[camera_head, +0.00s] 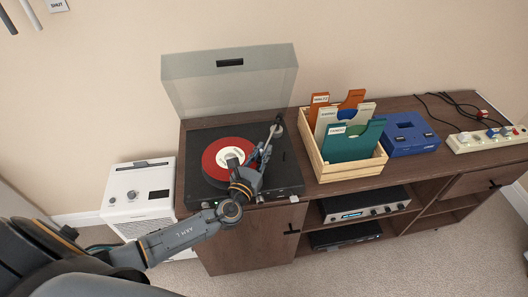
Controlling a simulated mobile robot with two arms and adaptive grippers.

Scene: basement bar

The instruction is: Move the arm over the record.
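The turntable (197,191) stands on the left end of the wooden cabinet with its clear grey lid (229,85) raised. A red record (212,164) with a white label lies on its platter. The tonearm (273,131) has its base at the back right of the deck and runs toward the front. My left gripper (259,157) is over the deck at the record's right edge, at the front part of the tonearm. It hides the tonearm's front end, and I cannot tell whether its fingers hold it. My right gripper is out of view.
A wooden crate (318,164) of record sleeves stands right of the turntable. Farther right are a blue box (411,143), cables and a power strip (485,139). A white appliance (138,207) stands on the floor left of the cabinet. The raised lid bounds the back.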

